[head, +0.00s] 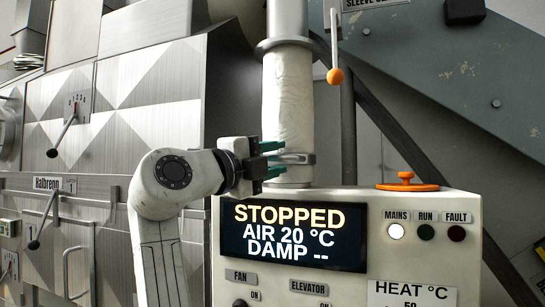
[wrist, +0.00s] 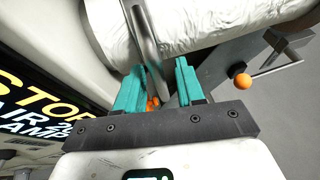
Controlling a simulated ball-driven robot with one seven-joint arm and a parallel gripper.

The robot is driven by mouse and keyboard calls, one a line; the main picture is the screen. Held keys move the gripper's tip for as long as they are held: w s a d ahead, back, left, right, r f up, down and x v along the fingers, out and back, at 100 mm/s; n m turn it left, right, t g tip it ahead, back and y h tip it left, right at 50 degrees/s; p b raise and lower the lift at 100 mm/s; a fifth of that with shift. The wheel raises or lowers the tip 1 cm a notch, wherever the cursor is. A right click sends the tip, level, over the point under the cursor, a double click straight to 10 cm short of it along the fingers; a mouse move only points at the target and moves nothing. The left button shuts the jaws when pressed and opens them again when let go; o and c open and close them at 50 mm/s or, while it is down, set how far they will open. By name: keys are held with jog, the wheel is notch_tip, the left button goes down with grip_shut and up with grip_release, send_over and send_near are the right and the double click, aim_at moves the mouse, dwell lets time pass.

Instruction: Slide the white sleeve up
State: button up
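The white sleeve (head: 287,105) is a wrinkled cloth tube around the upright pipe, below a dark ring. It lies across the top of the wrist view (wrist: 225,22). A metal band with a projecting tab (head: 300,159) circles its lower end. In the wrist view the band's metal strip (wrist: 146,35) runs down between my fingers. My gripper (head: 277,159) is at the sleeve's lower end, its green fingers apart above and below the tab. In the wrist view my gripper (wrist: 161,75) is open, with gaps visible beside the strip.
The control box (head: 460,245) with its lit display (head: 293,236) stands just below my gripper. An orange knob (head: 406,182) sits on its top. A lever with an orange ball (head: 335,75) hangs right of the sleeve. Metal cabinets (head: 150,90) fill the left.

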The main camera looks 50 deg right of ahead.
jog(key=shift+c, duration=0.3)
grip_shut()
dwell(0.3)
